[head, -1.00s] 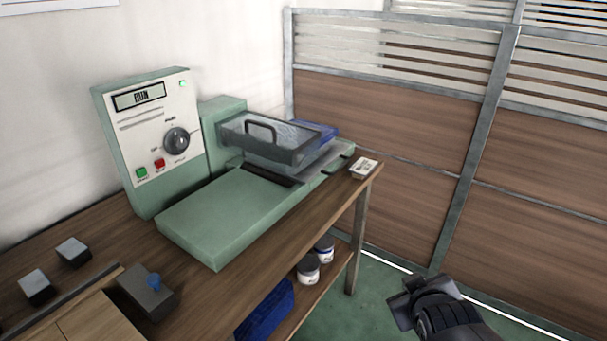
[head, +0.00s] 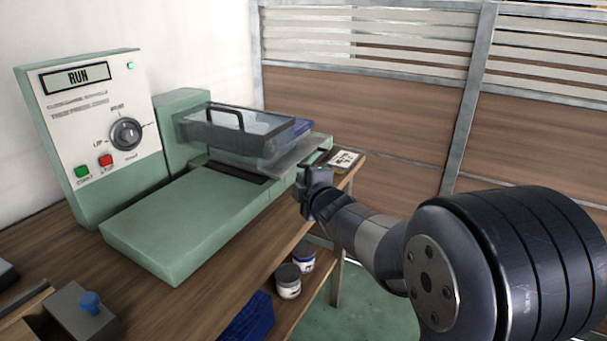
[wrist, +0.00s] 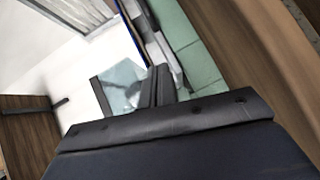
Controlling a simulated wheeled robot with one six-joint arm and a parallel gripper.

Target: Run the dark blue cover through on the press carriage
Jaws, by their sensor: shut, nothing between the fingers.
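The green press (head: 185,215) stands on the wooden bench. Its display (head: 77,78) reads RUN and a small green light is lit. A clear guard with a dark frame and handle (head: 262,133) sits over the carriage. A dark blue piece (head: 304,126), apparently the cover, shows past the guard's right end; the rest of it is hidden or dim. The grey carriage plate (head: 299,158) juts out at the right. My gripper (head: 310,172) is shut and empty, at the plate's front right edge; I cannot tell whether it touches. Its dark fingers fill the middle of the wrist view (wrist: 155,88).
A grey block with a blue knob (head: 88,300) sits at the front left. Jars (head: 289,282) and a blue bin (head: 248,318) are on the shelf below. A panelled partition (head: 370,120) stands behind.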

